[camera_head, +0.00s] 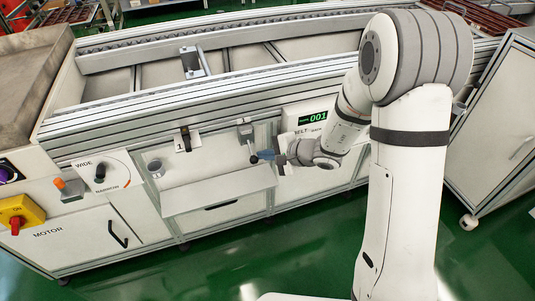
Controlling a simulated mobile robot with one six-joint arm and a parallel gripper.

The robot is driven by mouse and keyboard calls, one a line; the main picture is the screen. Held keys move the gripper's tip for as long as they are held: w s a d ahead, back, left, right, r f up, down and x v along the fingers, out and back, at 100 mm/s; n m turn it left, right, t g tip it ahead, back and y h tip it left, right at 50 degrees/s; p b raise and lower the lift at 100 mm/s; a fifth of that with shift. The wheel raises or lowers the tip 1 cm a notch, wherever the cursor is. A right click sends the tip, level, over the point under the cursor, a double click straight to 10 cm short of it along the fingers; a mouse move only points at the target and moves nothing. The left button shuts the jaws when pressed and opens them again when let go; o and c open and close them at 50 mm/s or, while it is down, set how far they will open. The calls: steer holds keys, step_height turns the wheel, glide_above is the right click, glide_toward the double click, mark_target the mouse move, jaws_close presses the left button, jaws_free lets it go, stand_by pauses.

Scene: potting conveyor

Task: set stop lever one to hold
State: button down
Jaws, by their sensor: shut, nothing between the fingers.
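A small plate marked 1 (179,146) with a dark upright piece (186,138) is on the conveyor's front. To its right a grey lever mount (244,128) carries a thin lever that hangs down to a dark knob (253,159). I cannot read hold or release marks by either, so I cannot tell for sure which is stop lever one.
A green counter display (312,118) reading 001 is behind my arm. A grey shelf (220,190) juts out below the levers, with a small cup-like piece (155,168) at left. The wide-narrow dial (99,171) and a yellow switch box (20,213) with red knob are further left.

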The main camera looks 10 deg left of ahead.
steer(key=shift+s+a+r, duration=0.1)
steer(key=shift+s+a, duration=0.15)
stand_by(0.5)
steer(key=shift+r, duration=0.75)
steer(key=w+d+f+b, duration=0.1)
steer(key=w+f+b, duration=0.2)
steer(key=w, duration=0.1)
steer(key=p+v, duration=0.3)
steer(key=v, duration=0.8)
steer(key=shift+a+r, duration=0.15)
steer(key=shift+r, duration=0.1)
